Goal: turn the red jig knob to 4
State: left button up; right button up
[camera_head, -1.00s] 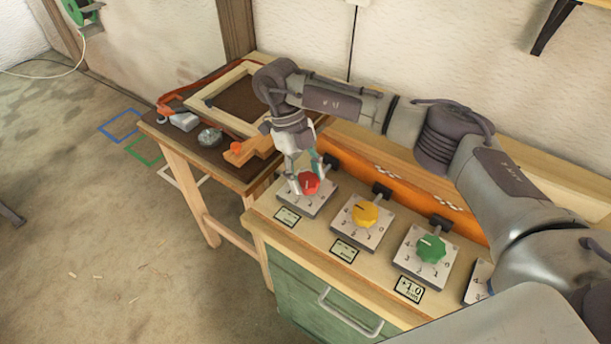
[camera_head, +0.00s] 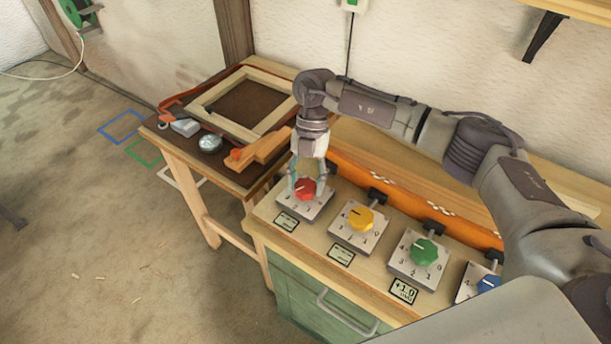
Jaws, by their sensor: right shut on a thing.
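The red jig knob (camera_head: 305,188) sits on a grey dial plate (camera_head: 312,209) at the left end of the row of knobs on the bench. My right gripper (camera_head: 306,186) comes down from above with its fingers on both sides of the red knob, shut on it. The knob's white pointer mark points towards the left. The numbers around it are partly hidden by the fingers and too small to read surely. My left gripper is not in view.
A yellow knob (camera_head: 361,219), a green knob (camera_head: 424,252) and a blue knob (camera_head: 489,284) stand to the right. An orange bar (camera_head: 400,195) runs behind them. A side table at left holds a wooden frame (camera_head: 225,88) and an orange-handled clamp (camera_head: 262,150).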

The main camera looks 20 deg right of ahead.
jog(key=m+p, duration=0.1)
jog(key=m, duration=0.1)
jog(key=m+t+y+p, duration=0.1)
jog(key=shift+s+d+r+m, duration=0.1)
jog(key=shift+r+m, duration=0.1)
jog(key=shift+m, duration=0.2)
jog(key=m+t+p, duration=0.1)
jog(key=m+p, duration=0.1)
jog(key=shift+m+y+p, duration=0.3)
jog(key=shift+m+p, duration=0.1)
jog(key=m+t+p, duration=0.1)
jog(key=m+p, duration=0.3)
jog(key=p, duration=0.1)
jog(key=shift+s+m+t+y, duration=0.15)
jog(key=shift+m+t+y, duration=0.15)
jog(key=shift+m+t, duration=0.1)
jog(key=shift+f+m+t+p, duration=0.15)
jog(key=shift+m+t+p, duration=0.25)
jog(key=shift+m+p, duration=0.55)
jog(key=shift+f, duration=0.1)
jog(key=o, duration=1.2)
jog(key=shift+c, duration=0.2)
jog(key=v, duration=1.2)
